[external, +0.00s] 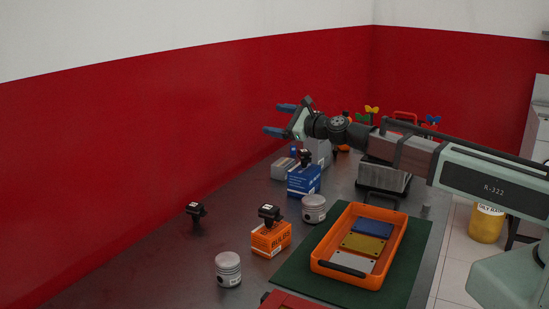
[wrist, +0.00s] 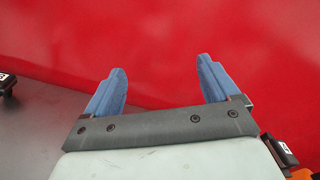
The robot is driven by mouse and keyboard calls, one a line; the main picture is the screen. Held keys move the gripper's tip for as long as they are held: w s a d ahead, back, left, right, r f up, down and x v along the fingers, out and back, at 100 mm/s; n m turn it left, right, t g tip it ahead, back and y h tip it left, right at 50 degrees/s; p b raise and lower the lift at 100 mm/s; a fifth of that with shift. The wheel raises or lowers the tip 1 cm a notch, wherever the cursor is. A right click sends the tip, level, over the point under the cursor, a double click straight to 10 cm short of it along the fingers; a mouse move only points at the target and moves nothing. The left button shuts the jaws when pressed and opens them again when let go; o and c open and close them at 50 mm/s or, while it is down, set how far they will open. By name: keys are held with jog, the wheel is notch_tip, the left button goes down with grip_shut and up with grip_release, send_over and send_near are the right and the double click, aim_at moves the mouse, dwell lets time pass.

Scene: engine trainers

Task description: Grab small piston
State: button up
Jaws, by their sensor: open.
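Two silver-grey pistons stand upright on the table in the external view. One piston (external: 228,269) is at the front, and the other piston (external: 314,208) is farther back, beside the orange tray. I cannot tell for sure which is the small one. My gripper (external: 278,119) is raised above the far part of the table, its blue fingers pointing left toward the red wall. In the wrist view my gripper (wrist: 162,66) is open, with nothing between the fingers. No piston shows in the wrist view.
An orange tray (external: 321,268) with coloured plates lies on a green mat (external: 292,277). An orange box (external: 271,240) and a blue box (external: 304,181) carry black parts. Another black part (external: 195,209) stands at left. The table's left front is mostly clear.

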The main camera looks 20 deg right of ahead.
jog(key=s+a+f+n+g+y, duration=0.1)
jog(key=s+a+f+g, duration=0.2)
jog(key=s+a, duration=0.6)
jog(key=s+a+f+n+g+y, duration=0.1)
jog(key=s+a+f+g, duration=0.2)
jog(key=s, duration=0.9)
jog(key=s+a+f+n+g+y, duration=0.2)
jog(key=s+a+g, duration=0.1)
jog(key=s+a, duration=0.65)
jog(key=m+g+h, duration=0.2)
jog(key=g, duration=0.1)
send_near(228, 265)
jog(key=w+a+f, duration=0.2)
jog(key=w, duration=0.1)
jog(key=shift+a, duration=0.25)
jog(key=shift+f, duration=0.2)
jog(key=shift+a+f+h, duration=0.2)
jog(key=shift+h, duration=0.1)
jog(key=shift+x, duration=3.35)
jog(key=shift+s, duration=0.15)
jog(key=shift+c, duration=0.4)
